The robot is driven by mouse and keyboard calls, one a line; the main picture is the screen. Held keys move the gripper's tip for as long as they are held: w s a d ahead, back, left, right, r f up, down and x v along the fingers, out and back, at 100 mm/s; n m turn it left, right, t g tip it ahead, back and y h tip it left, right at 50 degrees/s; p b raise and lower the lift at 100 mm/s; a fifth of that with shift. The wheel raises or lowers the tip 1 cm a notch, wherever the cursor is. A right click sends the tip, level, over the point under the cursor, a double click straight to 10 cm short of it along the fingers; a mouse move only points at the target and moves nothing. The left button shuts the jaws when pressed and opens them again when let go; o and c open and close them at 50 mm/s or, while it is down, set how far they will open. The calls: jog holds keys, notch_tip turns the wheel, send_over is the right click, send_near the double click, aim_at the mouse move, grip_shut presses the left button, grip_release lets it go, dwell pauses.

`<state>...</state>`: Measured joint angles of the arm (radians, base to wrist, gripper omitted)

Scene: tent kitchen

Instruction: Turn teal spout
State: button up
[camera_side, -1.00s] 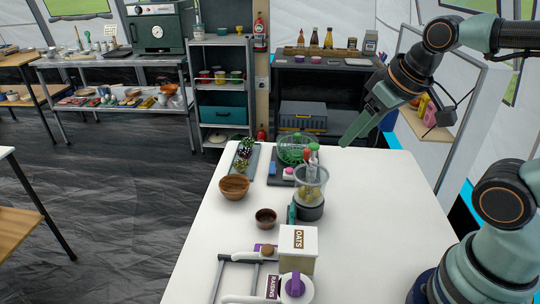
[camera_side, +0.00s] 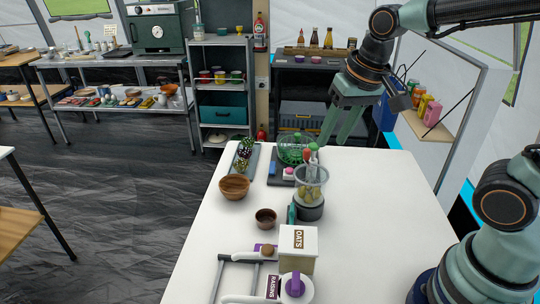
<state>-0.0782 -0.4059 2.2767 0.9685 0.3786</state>
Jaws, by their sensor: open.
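The teal spout (camera_side: 291,214) is a small upright teal piece at the left side of a clear container with a dark base (camera_side: 311,210), near the middle of the white table. The container (camera_side: 311,180) holds yellowish-green contents. My gripper (camera_side: 332,142) is open and empty, pointing down above the back part of the table. It is behind and above the container, apart from the spout. The spout's far side is hidden.
A wooden bowl (camera_side: 234,187) and a small dark bowl (camera_side: 266,218) stand left of the container. The oats box (camera_side: 298,248) and raisins container (camera_side: 293,289) stand in front. A green basket (camera_side: 291,150) is behind. The table's right side (camera_side: 385,190) is clear.

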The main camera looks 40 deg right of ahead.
aim_at(293, 207)
jog(key=w+a+f+m+g, duration=0.3)
jog(key=w+a+f+m, duration=0.2)
jog(key=f+m, duration=0.1)
notch_tip(293, 207, down, 12)
dwell(0.5)
grip_shut()
dwell(1.4)
